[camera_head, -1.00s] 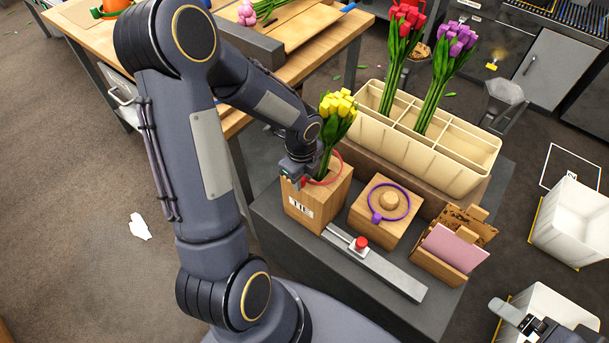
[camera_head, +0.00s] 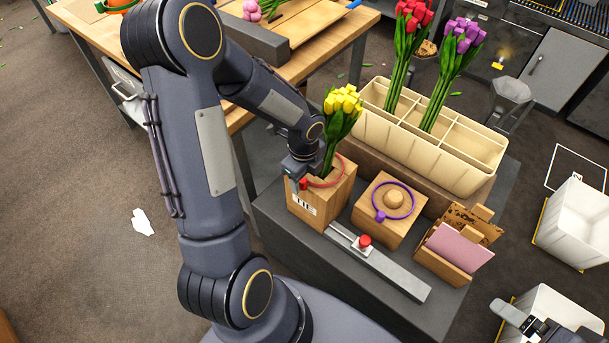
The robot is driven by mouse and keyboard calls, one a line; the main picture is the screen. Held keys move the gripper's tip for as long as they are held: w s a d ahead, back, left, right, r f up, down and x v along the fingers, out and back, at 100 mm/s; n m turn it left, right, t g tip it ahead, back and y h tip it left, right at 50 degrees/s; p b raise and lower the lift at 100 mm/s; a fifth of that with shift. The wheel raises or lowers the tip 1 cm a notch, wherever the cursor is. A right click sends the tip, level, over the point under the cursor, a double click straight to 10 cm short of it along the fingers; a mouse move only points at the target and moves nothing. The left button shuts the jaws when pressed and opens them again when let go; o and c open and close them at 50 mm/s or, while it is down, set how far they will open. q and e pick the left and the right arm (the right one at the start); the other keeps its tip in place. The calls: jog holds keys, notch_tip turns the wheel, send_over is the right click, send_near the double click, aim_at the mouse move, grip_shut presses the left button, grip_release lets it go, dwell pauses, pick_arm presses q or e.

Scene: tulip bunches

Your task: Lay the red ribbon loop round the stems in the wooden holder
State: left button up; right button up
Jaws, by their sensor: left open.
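The wooden holder (camera_head: 330,205), marked TIE, stands on the dark bench with a bunch of yellow tulips (camera_head: 343,103) upright in it. The red ribbon loop (camera_head: 337,181) lies at the holder's top, around the green stems (camera_head: 330,150) as far as I can see; its far left part is hidden. Its red tab (camera_head: 304,184) shows at the holder's left top edge. My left gripper (camera_head: 300,180) is open at that tab, close to the holder's rim. A part of my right gripper (camera_head: 515,317) shows at the lower right; its fingers are unclear.
A wooden block with a peg (camera_head: 393,198) carries a purple loop (camera_head: 407,211). A cream divided bin (camera_head: 450,158) holds red and purple tulips behind. A red button (camera_head: 365,240) sits in front, beside a card box (camera_head: 443,268). White bins (camera_head: 575,225) stand at right.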

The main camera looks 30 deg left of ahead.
pick_arm(q)
notch_tip(320, 180, up, 8)
jog(key=p, duration=0.1)
jog(key=shift+p, duration=0.3)
jog(key=shift+f, duration=0.1)
dwell(0.5)
jog(key=s+d+r+n+t+h+p, duration=0.2)
jog(key=s+d+r+n+p, duration=0.1)
jog(key=s+r+n, duration=0.4)
jog(key=s+d+r+n+t+h+p, duration=0.1)
jog(key=s+d+r+n+t+p, duration=0.2)
jog(key=s+d+r+n, duration=0.2)
jog(key=s+r+n, duration=0.3)
jog(key=r+n, duration=0.4)
jog(key=n, duration=0.2)
jog(key=shift+s+r+h, duration=0.15)
jog(key=shift+r+h, duration=0.2)
jog(key=shift+h, duration=0.05)
